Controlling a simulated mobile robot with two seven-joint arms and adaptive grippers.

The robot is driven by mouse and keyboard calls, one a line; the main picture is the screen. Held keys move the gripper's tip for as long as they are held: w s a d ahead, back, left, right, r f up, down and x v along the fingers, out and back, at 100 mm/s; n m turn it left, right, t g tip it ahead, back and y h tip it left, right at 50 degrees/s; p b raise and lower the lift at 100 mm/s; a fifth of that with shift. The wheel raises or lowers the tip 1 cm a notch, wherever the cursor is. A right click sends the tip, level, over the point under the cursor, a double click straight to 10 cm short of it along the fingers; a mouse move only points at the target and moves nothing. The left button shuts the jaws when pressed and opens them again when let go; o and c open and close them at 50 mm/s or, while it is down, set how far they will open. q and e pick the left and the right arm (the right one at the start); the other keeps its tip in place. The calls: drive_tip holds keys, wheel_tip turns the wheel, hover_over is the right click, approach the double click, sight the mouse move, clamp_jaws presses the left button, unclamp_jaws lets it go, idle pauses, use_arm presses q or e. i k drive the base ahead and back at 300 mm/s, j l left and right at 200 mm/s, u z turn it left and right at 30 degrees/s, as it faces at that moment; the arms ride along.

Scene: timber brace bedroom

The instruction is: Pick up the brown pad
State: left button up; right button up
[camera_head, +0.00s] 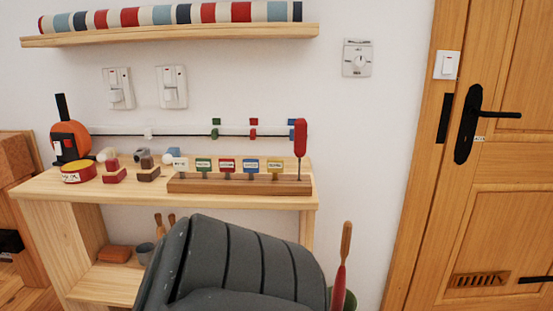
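A flat orange-brown pad-like slab (114,254) lies on the lower shelf of the wooden desk, left of a small grey cup. On the desk top, a small brown block (149,174) sits under a grey-brown piece, right of a red block. I cannot tell for certain which of the two is the brown pad. Neither of my grippers is in view.
The desk (245,201) also bears a wooden rack (215,186) with coloured tags, a red-handled screwdriver (300,140) and an orange device (70,142). A dark grey ribbed object (243,262) blocks the front right. A wooden door (510,157) stands at right.

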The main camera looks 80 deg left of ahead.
sight(149, 172)
drive_tip(key=u, duration=3.3)
drive_tip(key=z, duration=2.15)
drive_tip(key=u, duration=2.1)
drive_tip(key=k+u, duration=0.1)
drive_tip(key=k, duration=0.15)
